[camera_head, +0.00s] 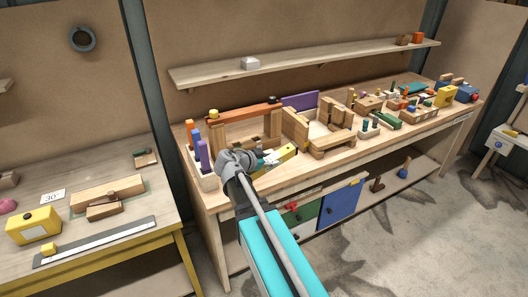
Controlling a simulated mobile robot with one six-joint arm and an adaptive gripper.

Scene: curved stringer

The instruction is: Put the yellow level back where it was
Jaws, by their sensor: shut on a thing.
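The yellow level (286,154) appears as a yellow bar with dark marks, above the front left part of the long wooden workbench (300,177). My gripper (264,160) is at the left end of the bar and is shut on it. The arm and the grey wrist hide part of the grip and the bar's left end. I cannot tell whether the bar touches the bench top or hangs just above it.
Wooden frames (295,128) and an orange-brown beam (243,113) stand behind the gripper. Upright coloured pieces (204,154) crowd its left. Several blocks fill the bench's right half. A left table (120,247) carries a yellow box (33,225) and a long ruler (110,238).

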